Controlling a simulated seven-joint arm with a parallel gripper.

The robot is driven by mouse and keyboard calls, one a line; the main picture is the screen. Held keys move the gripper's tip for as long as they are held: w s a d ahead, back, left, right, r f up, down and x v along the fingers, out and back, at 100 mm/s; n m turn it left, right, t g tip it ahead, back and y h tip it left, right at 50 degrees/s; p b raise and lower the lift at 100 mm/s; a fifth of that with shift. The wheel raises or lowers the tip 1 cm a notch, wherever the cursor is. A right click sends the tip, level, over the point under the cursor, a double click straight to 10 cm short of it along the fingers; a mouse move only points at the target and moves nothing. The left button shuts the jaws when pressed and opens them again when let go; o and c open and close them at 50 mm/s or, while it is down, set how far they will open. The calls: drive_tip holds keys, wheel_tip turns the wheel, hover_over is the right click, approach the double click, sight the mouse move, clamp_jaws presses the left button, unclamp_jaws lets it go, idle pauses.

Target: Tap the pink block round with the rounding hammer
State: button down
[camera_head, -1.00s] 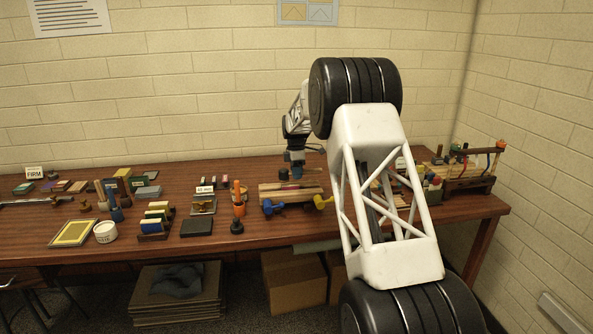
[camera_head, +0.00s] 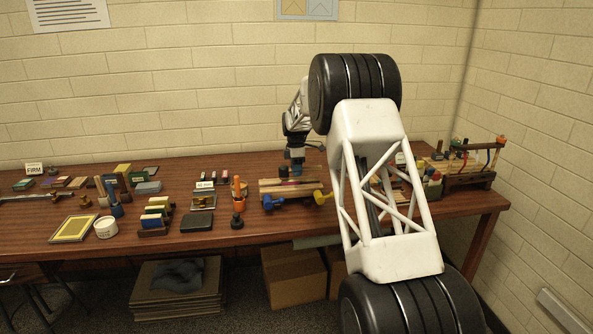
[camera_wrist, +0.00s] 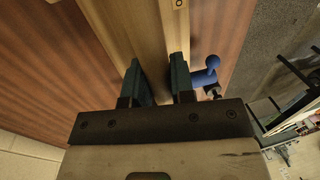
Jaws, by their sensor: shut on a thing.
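My gripper (camera_wrist: 162,82) is low over a pale wooden stand (camera_head: 268,189) in the head view, with its dark fingers close together. In the wrist view the fingers straddle a narrow gap above pale wooden strips (camera_wrist: 142,28). What they grip is too hard to make out, so I cannot tell the rounding hammer by sight. A thin dark piece with a pinkish tint (camera_head: 297,183) lies along the stand under the gripper. I cannot tell whether it is the pink block or a tool.
A blue clamp (camera_head: 273,203) and a yellow clamp (camera_head: 322,198) sit at the stand's front edge. The blue one also shows close to the right finger in the wrist view (camera_wrist: 206,76). A rack (camera_head: 470,180) stands far right.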

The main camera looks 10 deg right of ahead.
drive_tip(key=shift+f, duration=0.45)
drive_tip(key=shift+r, duration=0.15)
idle(0.3)
drive_tip(key=shift+r, duration=0.35)
drive_tip(key=shift+f, duration=0.15)
idle(1.5)
drive_tip(key=shift+r, duration=0.3)
drive_tip(key=shift+r, duration=0.2)
drive_tip(key=shift+r, duration=1.8)
